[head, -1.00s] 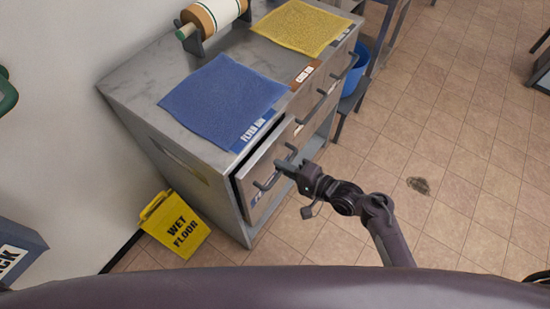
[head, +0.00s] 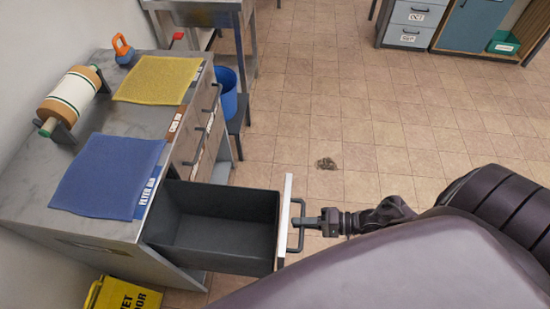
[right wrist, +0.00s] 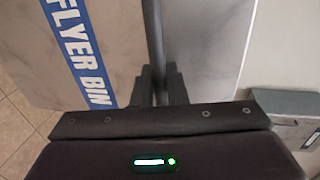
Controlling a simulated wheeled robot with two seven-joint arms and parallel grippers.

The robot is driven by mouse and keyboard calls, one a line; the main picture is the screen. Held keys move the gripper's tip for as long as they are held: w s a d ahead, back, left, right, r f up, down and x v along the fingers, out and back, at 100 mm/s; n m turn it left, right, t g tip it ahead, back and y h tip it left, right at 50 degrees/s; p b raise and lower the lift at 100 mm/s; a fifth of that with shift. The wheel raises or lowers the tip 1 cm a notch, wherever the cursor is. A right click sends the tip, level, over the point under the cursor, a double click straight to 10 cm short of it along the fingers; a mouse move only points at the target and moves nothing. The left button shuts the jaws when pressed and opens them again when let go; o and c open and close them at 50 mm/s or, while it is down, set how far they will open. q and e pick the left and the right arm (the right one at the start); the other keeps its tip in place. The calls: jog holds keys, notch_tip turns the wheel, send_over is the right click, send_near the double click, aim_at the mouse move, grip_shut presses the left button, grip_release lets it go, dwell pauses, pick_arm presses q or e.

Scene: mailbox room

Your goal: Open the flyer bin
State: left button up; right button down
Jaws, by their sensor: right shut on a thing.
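The flyer bin (head: 215,225) is a dark, empty drawer pulled far out of the grey cabinet's near end. Its light front panel (head: 284,222) faces right and carries a dark bar handle (head: 296,226). My right gripper (head: 303,222) is shut on that handle, reaching in from the right. The right wrist view shows the gripper fingers (right wrist: 159,88) closed around the dark bar, beside a blue "FLYER BIN" label (right wrist: 80,50) on the panel. My left gripper is not in view.
A blue mat (head: 108,176) and a yellow mat (head: 158,79) lie on the cabinet top, near a paper roll (head: 75,98). A yellow wet floor sign (head: 122,296) stands below the drawer. A blue bucket (head: 227,92) is beyond the cabinet. Tiled floor on the right is open.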

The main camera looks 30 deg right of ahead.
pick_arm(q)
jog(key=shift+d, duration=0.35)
pick_arm(e)
jog(key=v, duration=0.2)
jog(key=f+v, duration=0.1)
jog(key=v, duration=0.1)
jog(key=shift+s+d+r, duration=0.1)
jog(key=shift+s+d, duration=0.15)
jog(key=shift+d, duration=0.05)
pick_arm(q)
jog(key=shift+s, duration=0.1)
pick_arm(e)
jog(key=c, duration=1.5)
grip_release()
jog(key=shift+c, duration=0.2)
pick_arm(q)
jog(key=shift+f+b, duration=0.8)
pick_arm(e)
jog(key=v, duration=0.7)
jog(key=shift+s+d, duration=0.25)
jog(key=shift+d, duration=0.1)
